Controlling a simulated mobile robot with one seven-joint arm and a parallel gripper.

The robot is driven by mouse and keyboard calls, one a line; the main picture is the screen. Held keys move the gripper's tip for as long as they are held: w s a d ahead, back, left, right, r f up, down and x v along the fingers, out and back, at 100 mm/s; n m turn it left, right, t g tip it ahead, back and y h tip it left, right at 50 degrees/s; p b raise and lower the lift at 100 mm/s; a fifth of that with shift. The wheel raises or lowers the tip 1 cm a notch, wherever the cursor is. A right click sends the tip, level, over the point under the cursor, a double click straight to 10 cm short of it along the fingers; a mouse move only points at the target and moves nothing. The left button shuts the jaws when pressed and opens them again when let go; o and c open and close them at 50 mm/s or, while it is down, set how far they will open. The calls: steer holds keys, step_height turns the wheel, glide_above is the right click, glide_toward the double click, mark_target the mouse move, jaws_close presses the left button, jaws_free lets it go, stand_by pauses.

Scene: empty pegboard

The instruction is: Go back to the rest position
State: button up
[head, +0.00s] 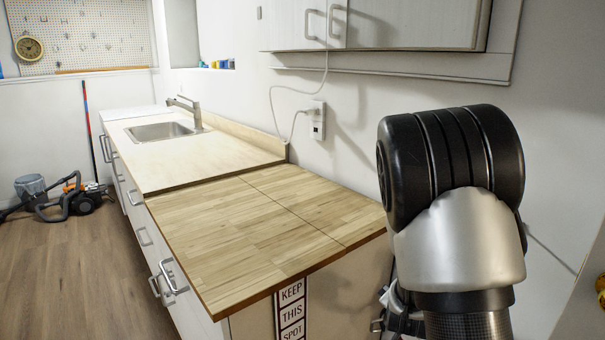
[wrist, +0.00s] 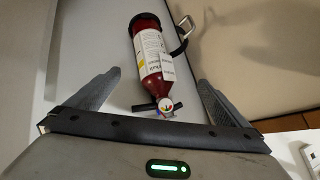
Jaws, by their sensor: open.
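My gripper (wrist: 150,92) shows in the wrist view with its two fingers spread wide apart and nothing held between them. A red fire extinguisher (wrist: 150,50) with a white label and a black handle appears beyond the fingers, seen between them. I cannot tell how far it is from the fingertips. In the head view my arm (head: 460,240) is at the right, by the end of the counter.
A wooden countertop (head: 250,220) beside my arm is bare. Farther back are a sink (head: 158,131) with a faucet (head: 188,108) and a pegboard (head: 90,35) on the wall. A wall cabinet (head: 400,25) hangs above. A vacuum cleaner (head: 75,198) stands on the floor at left; the floor (head: 85,275) nearer is clear.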

steer(key=s+a+r+n+y, duration=0.2)
steer(key=s+a+r, duration=0.25)
steer(key=r, duration=0.25)
steer(key=s+a+r+n+y, duration=0.2)
steer(key=s+a+r+n, duration=0.1)
steer(key=a+r, duration=0.3)
steer(key=s+a+r+n+g, duration=0.1)
steer(key=s+r+n, duration=0.2)
steer(key=s+r, duration=0.35)
steer(key=s+a+r+n+g, duration=0.1)
steer(key=s+r+n, duration=0.25)
steer(key=s, duration=0.65)
step_height(320, 180, up, 24)
steer(key=s+p, duration=0.1)
steer(key=p, duration=2.2)
steer(key=shift+d+m, duration=0.25)
steer(key=shift+m, duration=0.1)
steer(key=shift+f, duration=0.15)
